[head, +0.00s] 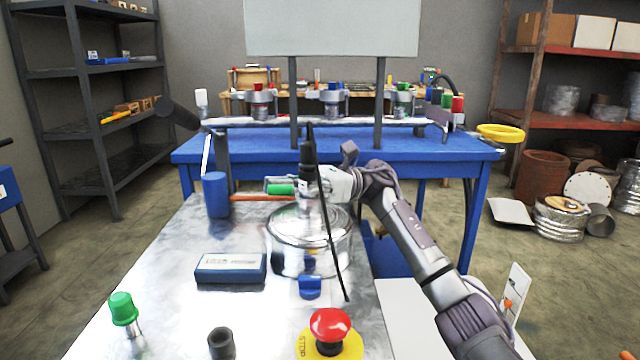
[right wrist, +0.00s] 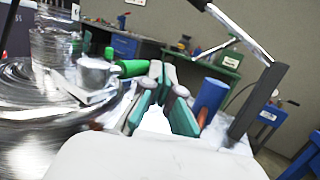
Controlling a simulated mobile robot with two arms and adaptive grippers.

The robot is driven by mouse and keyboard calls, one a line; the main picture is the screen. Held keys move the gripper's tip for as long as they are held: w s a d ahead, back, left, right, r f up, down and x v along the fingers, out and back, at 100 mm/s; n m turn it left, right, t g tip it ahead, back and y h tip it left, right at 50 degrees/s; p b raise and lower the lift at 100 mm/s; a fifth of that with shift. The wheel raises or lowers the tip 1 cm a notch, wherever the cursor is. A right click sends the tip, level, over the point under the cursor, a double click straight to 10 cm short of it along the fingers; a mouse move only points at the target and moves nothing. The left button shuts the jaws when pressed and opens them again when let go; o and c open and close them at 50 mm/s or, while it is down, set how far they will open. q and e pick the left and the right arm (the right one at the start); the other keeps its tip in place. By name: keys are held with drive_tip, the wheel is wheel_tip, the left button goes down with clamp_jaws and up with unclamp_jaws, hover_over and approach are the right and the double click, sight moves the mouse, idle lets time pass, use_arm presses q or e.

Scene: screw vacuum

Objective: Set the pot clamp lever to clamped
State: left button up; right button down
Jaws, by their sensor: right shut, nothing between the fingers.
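The silver pot (head: 309,246) stands on the metal bench top, with a tall dark fitting rising above its lid. A green lever grip (head: 280,189) shows just behind the lid, and I take it for the pot clamp lever. In the right wrist view the green grip (right wrist: 130,68) lies left of my fingertips, near a metal bracket on the pot (right wrist: 45,110). My right gripper (head: 312,184) reaches in from the right behind the pot. Its teal-padded fingers (right wrist: 160,92) are shut and empty, close to the grip; I cannot tell whether they touch it. My left gripper is not in view.
A blue cylinder (head: 216,195) and an orange rod (head: 262,197) are beyond the pot. A blue box (head: 230,268), green knob (head: 122,308) and red stop button (head: 330,325) sit in front. A blue table (head: 340,145) stands behind. A black cable hangs before the pot.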

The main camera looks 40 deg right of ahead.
wheel_tip(320, 180, up, 10)
idle(0.4)
drive_tip(key=shift+f, duration=0.15)
